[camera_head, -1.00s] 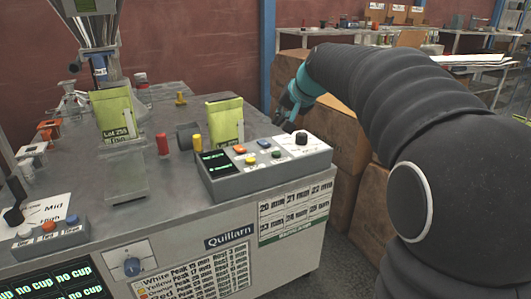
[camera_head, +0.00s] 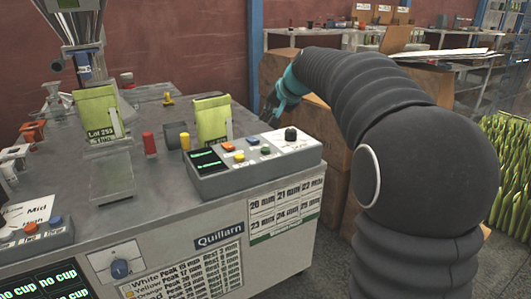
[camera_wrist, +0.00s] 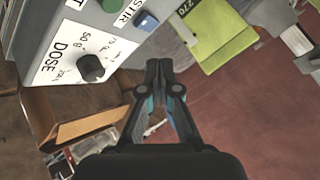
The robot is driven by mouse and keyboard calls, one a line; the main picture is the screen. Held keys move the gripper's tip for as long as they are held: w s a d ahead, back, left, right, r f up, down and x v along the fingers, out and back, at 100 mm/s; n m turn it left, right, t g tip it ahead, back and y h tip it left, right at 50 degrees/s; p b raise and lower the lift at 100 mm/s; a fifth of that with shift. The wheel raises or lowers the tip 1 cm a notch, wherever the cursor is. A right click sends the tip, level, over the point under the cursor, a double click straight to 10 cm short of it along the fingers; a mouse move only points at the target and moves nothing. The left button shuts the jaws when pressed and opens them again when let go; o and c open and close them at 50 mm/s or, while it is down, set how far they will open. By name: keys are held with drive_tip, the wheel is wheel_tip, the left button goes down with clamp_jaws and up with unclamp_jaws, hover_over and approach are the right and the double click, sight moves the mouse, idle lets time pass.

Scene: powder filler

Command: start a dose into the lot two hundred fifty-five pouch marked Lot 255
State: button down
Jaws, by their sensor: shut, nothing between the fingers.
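A yellow-green pouch marked Lot 255 (camera_head: 97,112) stands upright on the metal stand below the hopper (camera_head: 75,25). A second pouch (camera_head: 211,120) stands behind the grey control box (camera_head: 245,170); in the wrist view this pouch (camera_wrist: 222,35) shows 270. The box has several coloured buttons and a black knob (camera_head: 291,134). In the wrist view the knob (camera_wrist: 91,67) sits on a white DOSE dial, and a blue button (camera_wrist: 146,20) is beside a STIR label. My gripper (camera_wrist: 160,64) is shut and empty, apart from the box, beyond its right end in the head view.
A red cylinder (camera_head: 149,143) and a yellow one (camera_head: 185,141) stand between the pouches. A lower-left panel (camera_head: 45,238) has several buttons. Cardboard boxes (camera_head: 320,125) stand right of the cabinet. Green pouches (camera_head: 505,165) hang at far right.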

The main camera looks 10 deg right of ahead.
sight(267, 149)
drive_tip(key=shift+f+b, duration=2.55)
drive_tip(key=shift+f, duration=1)
drive_tip(key=shift+f, duration=0.1)
drive_tip(key=shift+f+b, duration=0.3)
drive_tip(key=shift+f, duration=0.05)
drive_tip(key=shift+f+b, duration=0.35)
drive_tip(key=shift+f, duration=0.05)
drive_tip(key=shift+r, duration=0.1)
drive_tip(key=shift+r+p, duration=0.7)
drive_tip(key=shift+r, duration=0.05)
drive_tip(key=shift+r, duration=0.1)
wheel_tip(267, 149, up, 5)
drive_tip(key=p, duration=0.4)
